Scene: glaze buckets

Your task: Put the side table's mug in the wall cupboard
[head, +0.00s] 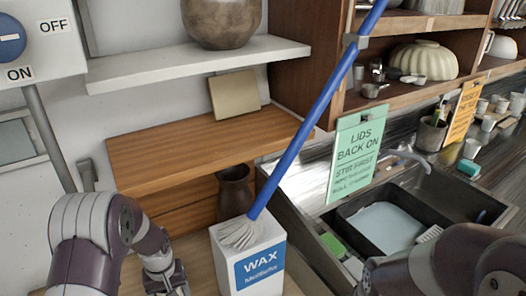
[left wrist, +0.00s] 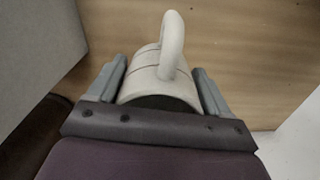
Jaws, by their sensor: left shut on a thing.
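A pale cream mug (left wrist: 150,91) with a looped handle lies between the two fingers of my left gripper (left wrist: 158,88) in the left wrist view. The fingers are shut on its sides, and the handle faces the camera. A wooden surface shows behind it. In the head view my left arm comes down at the lower left, and the mug cannot be made out there. My right arm is at the lower right, with its gripper out of view. Open wooden shelving (head: 301,52) at the upper right may be the wall cupboard; I cannot tell for sure.
A dark vase (head: 234,190), a sink (head: 385,225) and a green sign (head: 354,155) stand nearby. The wooden top (head: 165,145) is mostly clear.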

